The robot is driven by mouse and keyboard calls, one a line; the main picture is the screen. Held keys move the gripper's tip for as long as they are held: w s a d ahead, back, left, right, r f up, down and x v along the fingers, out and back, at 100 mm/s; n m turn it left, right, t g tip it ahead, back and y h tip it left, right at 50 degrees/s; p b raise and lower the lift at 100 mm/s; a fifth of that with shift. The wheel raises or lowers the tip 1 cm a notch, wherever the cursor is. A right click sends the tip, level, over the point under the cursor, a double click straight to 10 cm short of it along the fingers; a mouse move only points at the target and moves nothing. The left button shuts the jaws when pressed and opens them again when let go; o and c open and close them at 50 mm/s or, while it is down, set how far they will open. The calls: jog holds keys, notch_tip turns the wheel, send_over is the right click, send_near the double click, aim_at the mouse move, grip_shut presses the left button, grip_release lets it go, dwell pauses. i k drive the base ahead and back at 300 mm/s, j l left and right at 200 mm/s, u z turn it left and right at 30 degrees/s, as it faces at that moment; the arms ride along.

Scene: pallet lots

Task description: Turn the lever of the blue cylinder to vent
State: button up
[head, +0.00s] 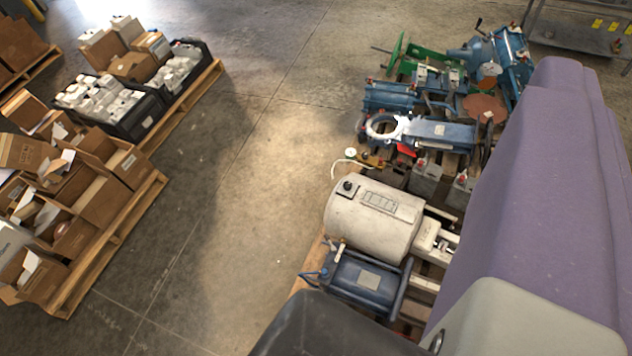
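A dark blue cylinder (362,282) with a pale label lies on its side at the near end of the right-hand pallet. A thin blue handle or pipe sticks out at its left end, and small brass-coloured fittings (341,250) show near its upper left. I cannot tell which of these is the lever or how it is set. Other blue cylindrical units lie farther back, including one at the middle (391,96). My gripper is not in view; large purple, grey and dark parts of mine cover the right and bottom.
A cream tank (372,218) lies just behind the near blue cylinder. Green and blue machinery (408,55) crowds the pallet's far end. Pallets with cardboard boxes (105,165) and black crates (132,118) stand at left. The concrete floor (240,200) between is clear.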

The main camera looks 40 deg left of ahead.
aim_at(333, 249)
jog(key=k+u, duration=0.75)
jog(key=i+j+u, duration=0.2)
jog(key=j+u, duration=0.2)
jog(key=i+j+u, duration=0.25)
jog(key=u, duration=0.15)
jog(key=i+j+u, duration=0.25)
jog(key=u, duration=0.15)
jog(key=i+j+u, duration=0.2)
jog(key=u, duration=0.15)
jog(key=i+j, duration=0.15)
jog(key=i, duration=0.4)
jog(key=i+j+u, duration=0.1)
jog(key=i, duration=0.4)
jog(key=i+l+z, duration=0.15)
jog(key=i+z, duration=0.2)
jog(key=z, duration=0.15)
jog(key=i+z, duration=0.5)
jog(key=i+j+z, duration=0.15)
jog(key=z, duration=0.35)
jog(key=i+l+z, duration=0.1)
jog(key=i+z, duration=0.8)
jog(key=i+j+z, duration=0.3)
jog(key=i+z, duration=0.15)
jog(key=i+l+z, duration=0.1)
jog(key=i+z, duration=0.15)
jog(key=z, duration=0.15)
jog(key=i+z, duration=0.3)
jog(key=z, duration=0.15)
jog(key=i+z, duration=0.25)
jog(key=z, duration=0.15)
